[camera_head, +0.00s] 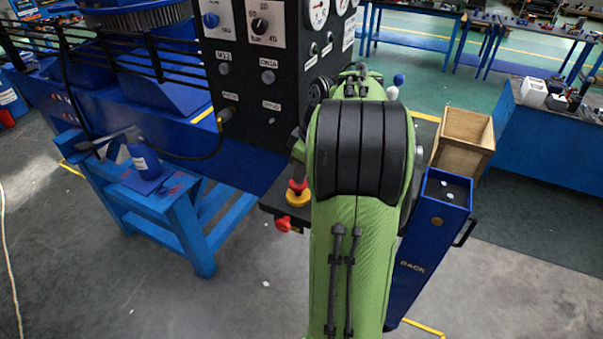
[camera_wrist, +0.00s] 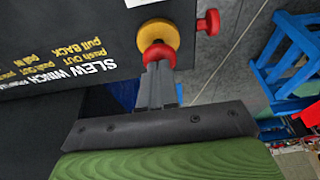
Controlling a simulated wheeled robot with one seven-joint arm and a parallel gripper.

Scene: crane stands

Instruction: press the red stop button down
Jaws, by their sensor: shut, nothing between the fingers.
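The red stop button (camera_head: 298,185) stands on a round yellow base (camera_head: 297,199) at the edge of the dark console, left of my green arm. In the wrist view the red button (camera_wrist: 158,53) shows in front of its yellow base (camera_wrist: 158,35), right at the tips of my gripper (camera_wrist: 157,68). My gripper is shut and empty, its fingers pointing at the button. The tips overlap the button's near edge; I cannot tell whether they touch it. In the head view my arm hides the gripper.
A second red knob (camera_wrist: 209,22) sticks out beside the yellow base. A blue stand (camera_head: 165,195) is at left. A blue bin (camera_head: 447,190) and a wooden box (camera_head: 466,135) stand right of my arm.

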